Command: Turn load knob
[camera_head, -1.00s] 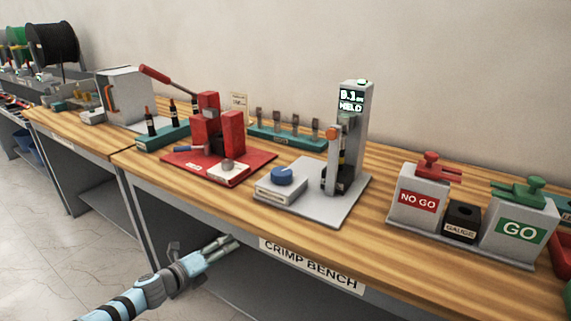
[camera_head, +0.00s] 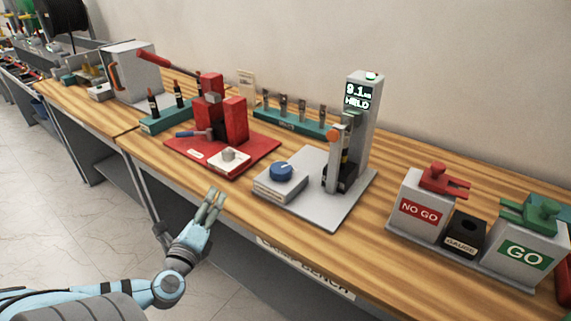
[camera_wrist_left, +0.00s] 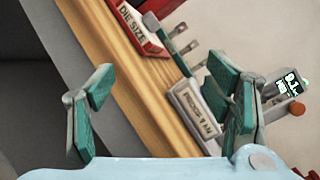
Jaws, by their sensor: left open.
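The tester's column has a screen (camera_head: 359,96) that reads about 9.1 and HELD. My left gripper (camera_head: 212,194) is open and empty at the bench's front edge, left of and nearer than the knob box. In the left wrist view, my open fingers (camera_wrist_left: 160,78) show with the bench edge between them. The labelled box (camera_wrist_left: 192,112) is partly behind the right finger there, and the blue knob is hidden. My right gripper is not in view.
The red crimp press (camera_head: 220,125) with a pale die-size knob (camera_head: 229,155) stands left of the tester. NO GO (camera_head: 419,207) and GO (camera_head: 522,244) gauge blocks stand to the right. Bare wood (camera_head: 232,195) lies along the front edge.

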